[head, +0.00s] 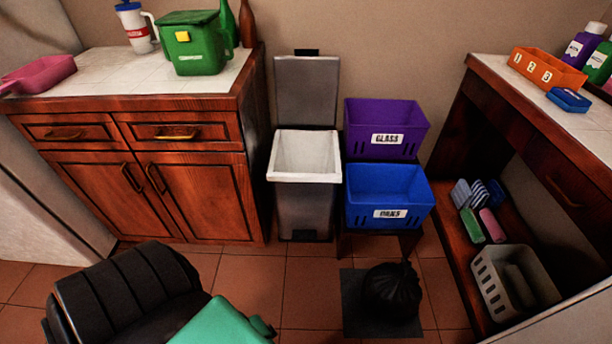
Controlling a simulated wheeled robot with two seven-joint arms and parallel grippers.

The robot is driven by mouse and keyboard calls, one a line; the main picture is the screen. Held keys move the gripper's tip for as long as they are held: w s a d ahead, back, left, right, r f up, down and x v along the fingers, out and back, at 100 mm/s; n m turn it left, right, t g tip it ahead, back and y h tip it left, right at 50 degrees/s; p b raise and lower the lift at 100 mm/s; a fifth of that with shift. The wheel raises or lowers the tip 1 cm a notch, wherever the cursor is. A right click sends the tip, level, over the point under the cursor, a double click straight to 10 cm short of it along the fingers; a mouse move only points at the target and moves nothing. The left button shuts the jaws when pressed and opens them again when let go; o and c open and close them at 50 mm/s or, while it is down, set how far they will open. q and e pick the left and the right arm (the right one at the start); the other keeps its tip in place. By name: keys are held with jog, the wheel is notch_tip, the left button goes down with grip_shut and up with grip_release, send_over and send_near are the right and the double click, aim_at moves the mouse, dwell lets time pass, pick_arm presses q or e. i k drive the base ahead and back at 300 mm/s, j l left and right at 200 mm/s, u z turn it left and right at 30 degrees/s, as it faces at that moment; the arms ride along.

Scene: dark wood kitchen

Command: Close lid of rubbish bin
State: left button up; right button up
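The rubbish bin (305,205) stands on the tiled floor between the left cabinet and the stacked crates. It is grey with a white inner bucket (306,155) whose rim shows at the top. Its grey lid (307,92) is open and stands upright at the back, against or close to the wall. The bucket looks empty from here. A dark pedal shows at the foot of the bin. Neither of my grippers can be made out in the head view.
A purple crate (386,116) and a blue crate (388,184) are close to the bin's right. A black bag (391,291) lies on a dark mat in front of them. Wooden cabinets (195,190) stand left; a counter (560,110) stands right. Floor before the bin is clear.

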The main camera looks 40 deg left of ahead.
aim_at(307, 82)
jog(key=k+l+u, duration=0.1)
jog(key=u, duration=1.15)
